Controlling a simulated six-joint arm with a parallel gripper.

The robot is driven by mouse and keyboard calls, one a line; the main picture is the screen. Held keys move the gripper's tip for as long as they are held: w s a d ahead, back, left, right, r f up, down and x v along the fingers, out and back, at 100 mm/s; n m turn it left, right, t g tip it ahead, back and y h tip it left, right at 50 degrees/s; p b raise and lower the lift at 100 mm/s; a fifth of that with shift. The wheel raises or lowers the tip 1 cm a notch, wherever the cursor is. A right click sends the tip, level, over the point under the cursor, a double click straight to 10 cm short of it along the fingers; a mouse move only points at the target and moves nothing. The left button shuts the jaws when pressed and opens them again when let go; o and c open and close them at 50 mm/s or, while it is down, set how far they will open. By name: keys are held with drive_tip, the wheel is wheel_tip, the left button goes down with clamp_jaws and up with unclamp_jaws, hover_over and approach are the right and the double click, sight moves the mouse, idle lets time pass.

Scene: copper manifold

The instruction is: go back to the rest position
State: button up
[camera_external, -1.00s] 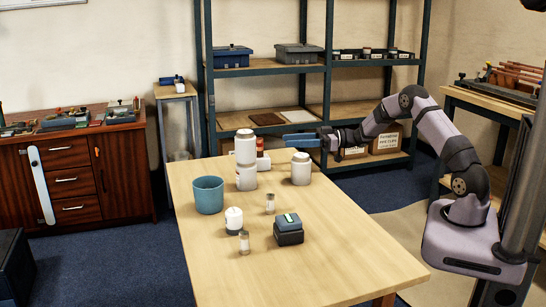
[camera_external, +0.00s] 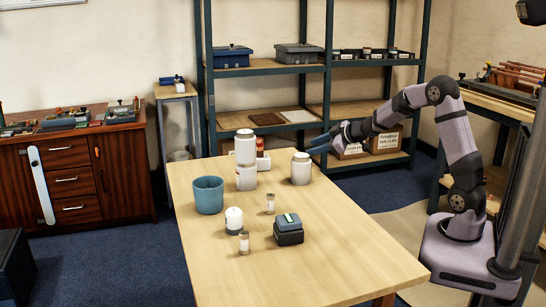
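My gripper (camera_external: 318,145) is up in the air beyond the far right part of the wooden table (camera_external: 330,240), to the right of and a little above the white jar (camera_external: 301,168). Its blue fingers point left, and I see nothing held between them. They are small and seen from the side, so I cannot tell how far apart they are. My arm arches up from its base at the right, clear of the table.
On the table stand a blue pot (camera_external: 208,195), a tall white bottle (camera_external: 246,160), a small white bottle (camera_external: 233,220), two small vials (camera_external: 244,243) and a dark box (camera_external: 288,229). Metal shelves (camera_external: 270,70) with boxes stand behind. The table's right front is clear.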

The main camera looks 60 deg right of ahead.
drive_tip(key=s+a+f+m+g+y+p, duration=0.1)
drive_tip(key=s+a+f+g+p, duration=0.2)
drive_tip(key=s+a, duration=0.6)
drive_tip(key=s+a+f+m+g+y+p, duration=0.15)
drive_tip(key=s+a+g, duration=0.25)
drive_tip(key=s+a, duration=0.5)
drive_tip(key=s+a+f+g+p, duration=0.1)
drive_tip(key=s+a+f+g, duration=0.4)
drive_tip(key=s, duration=0.7)
wheel_tip(320, 180, up, 21)
drive_tip(key=s+a+p, duration=0.2)
drive_tip(key=p, duration=1.8)
drive_tip(key=shift+r, duration=0.2)
